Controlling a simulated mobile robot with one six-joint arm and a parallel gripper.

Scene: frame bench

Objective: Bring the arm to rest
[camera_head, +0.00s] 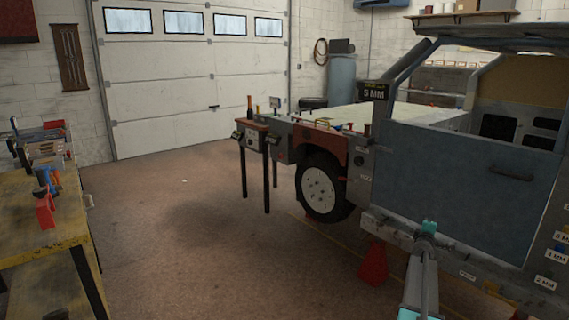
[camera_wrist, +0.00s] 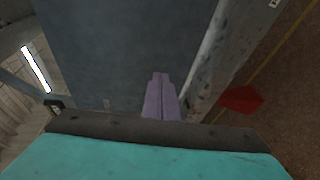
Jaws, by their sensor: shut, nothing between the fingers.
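My gripper (camera_wrist: 160,76) shows in the wrist view as two pale purple fingers lying side by side, shut with nothing between them. It points toward the blue-grey vehicle side panel (camera_wrist: 105,45); I cannot tell how wide the gap is. In the head view my grey arm with teal joints rises from the bottom edge, in front of the vehicle's lower side. The gripper itself is not clear to see there. The vehicle door (camera_head: 465,180) is behind the arm.
A red stand (camera_head: 373,263) is on the floor left of my arm; it also shows in the wrist view (camera_wrist: 241,99). A yellow-edged workbench (camera_head: 45,247) with tools is at the left. A small table (camera_head: 254,127) stands by the front wheel (camera_head: 321,190). Open floor (camera_head: 170,240) lies between.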

